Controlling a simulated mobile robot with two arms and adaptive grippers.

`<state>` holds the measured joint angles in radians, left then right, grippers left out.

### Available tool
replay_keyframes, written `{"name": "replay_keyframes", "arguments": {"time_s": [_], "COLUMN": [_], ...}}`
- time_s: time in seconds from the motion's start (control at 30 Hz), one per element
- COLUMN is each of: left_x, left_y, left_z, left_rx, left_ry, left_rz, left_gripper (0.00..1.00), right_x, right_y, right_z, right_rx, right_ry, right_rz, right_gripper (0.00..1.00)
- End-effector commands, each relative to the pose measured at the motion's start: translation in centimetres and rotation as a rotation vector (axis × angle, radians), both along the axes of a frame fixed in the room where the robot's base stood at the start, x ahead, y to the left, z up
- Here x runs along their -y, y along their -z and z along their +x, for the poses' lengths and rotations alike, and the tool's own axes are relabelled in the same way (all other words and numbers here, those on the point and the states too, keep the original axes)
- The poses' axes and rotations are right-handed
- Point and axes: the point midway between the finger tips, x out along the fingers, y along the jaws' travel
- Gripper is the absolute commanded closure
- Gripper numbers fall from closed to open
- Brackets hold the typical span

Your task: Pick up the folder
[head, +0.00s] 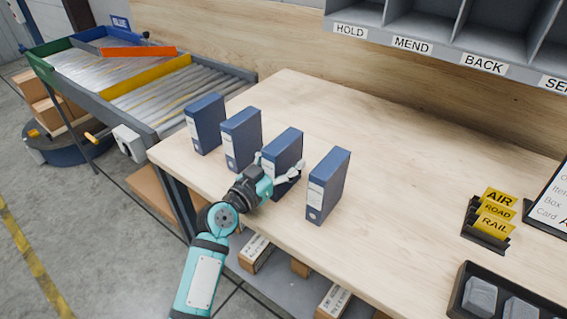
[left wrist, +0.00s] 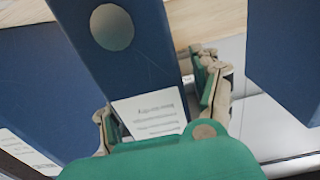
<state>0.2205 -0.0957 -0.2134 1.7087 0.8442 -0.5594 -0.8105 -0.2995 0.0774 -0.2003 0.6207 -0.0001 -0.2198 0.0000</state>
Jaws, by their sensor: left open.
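Several blue folders stand upright in a row on the wooden table (head: 400,180). My left gripper (head: 279,168) is at the third folder from the left (head: 284,146). In the left wrist view, that folder (left wrist: 125,60), with a round hole and a white label, lies between the open fingers of the left gripper (left wrist: 155,98). One finger is on each side of it; whether either touches is unclear. The folder's lower part is hidden behind the gripper. My right gripper is in neither view.
Neighbouring folders stand close on both sides: the second folder (head: 241,139) to the left and the rightmost folder (head: 328,186). A sign holder (head: 486,237) and a dark tray (head: 462,294) are further right. The table behind the row is clear.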

Motion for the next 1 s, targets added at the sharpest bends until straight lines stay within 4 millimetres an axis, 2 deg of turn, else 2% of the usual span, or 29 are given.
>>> {"name": "replay_keyframes", "arguments": {"time_s": [0.13, 0.6, 1.0], "left_x": [-0.04, -0.06, -0.04], "left_y": [0.02, 0.02, -0.74], "left_z": [-0.02, -0.04, -0.03], "left_rx": [0.0, 0.0, 0.005], "left_ry": [0.0, 0.0, 0.0], "left_rz": [0.0, 0.0, 0.0], "left_gripper": [0.37, 0.99, 1.0], "right_x": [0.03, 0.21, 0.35], "right_y": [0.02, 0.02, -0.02], "right_z": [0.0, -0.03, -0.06], "right_rx": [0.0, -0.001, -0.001], "right_ry": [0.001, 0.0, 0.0], "right_rz": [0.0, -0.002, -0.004], "right_gripper": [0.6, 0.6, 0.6]}}
